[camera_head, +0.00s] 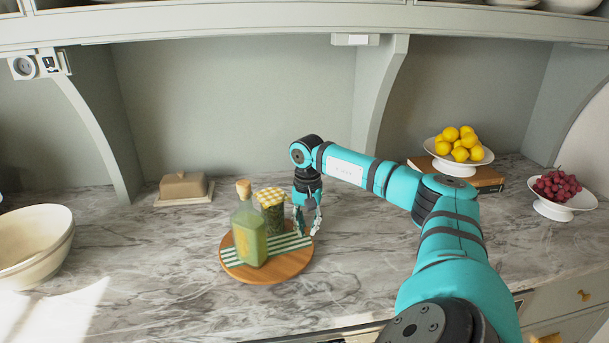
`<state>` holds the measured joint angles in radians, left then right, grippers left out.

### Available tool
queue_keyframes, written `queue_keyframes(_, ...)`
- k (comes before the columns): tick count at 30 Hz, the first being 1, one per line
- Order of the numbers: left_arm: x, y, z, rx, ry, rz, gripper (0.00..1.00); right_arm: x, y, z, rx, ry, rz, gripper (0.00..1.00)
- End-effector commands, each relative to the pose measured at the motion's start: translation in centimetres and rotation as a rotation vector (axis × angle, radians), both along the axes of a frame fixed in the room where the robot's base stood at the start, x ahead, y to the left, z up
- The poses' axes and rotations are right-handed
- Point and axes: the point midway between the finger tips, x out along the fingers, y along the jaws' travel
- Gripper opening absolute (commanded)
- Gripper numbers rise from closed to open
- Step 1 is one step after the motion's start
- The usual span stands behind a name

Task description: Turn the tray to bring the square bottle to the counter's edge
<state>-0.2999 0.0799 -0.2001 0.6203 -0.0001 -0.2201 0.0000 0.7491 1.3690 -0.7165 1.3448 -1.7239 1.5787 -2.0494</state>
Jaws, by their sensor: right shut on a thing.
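A round wooden tray (285,268) lies on the marble counter, with a green-and-white striped cloth (283,243) on it. The square bottle (249,234), with yellow-green contents and a cork, stands upright on the tray's left part. A jar (272,212) with a yellow checked lid stands on the tray behind it and to its right. My right gripper (308,231) points down at the tray's right back rim. Its fingers are shut on the tray's edge there, beside the jar. My left gripper does not show.
A bowl of lemons (459,165) on a wooden board and a bowl of grapes (563,205) stand to the right. The counter in front of the tray is clear.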

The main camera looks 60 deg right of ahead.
Motion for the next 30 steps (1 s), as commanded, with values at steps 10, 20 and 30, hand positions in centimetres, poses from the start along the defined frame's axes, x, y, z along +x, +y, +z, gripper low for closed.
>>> queue_keyframes(10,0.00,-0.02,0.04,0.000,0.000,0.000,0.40,-0.02,-0.29,0.02,0.000,-0.001,0.024,0.00)
queue_keyframes(20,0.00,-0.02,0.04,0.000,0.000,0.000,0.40,-0.03,-0.27,0.01,0.000,-0.001,0.023,0.17)
queue_keyframes(30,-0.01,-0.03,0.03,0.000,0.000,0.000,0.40,-0.04,-0.29,-0.01,0.000,0.000,0.022,0.39)
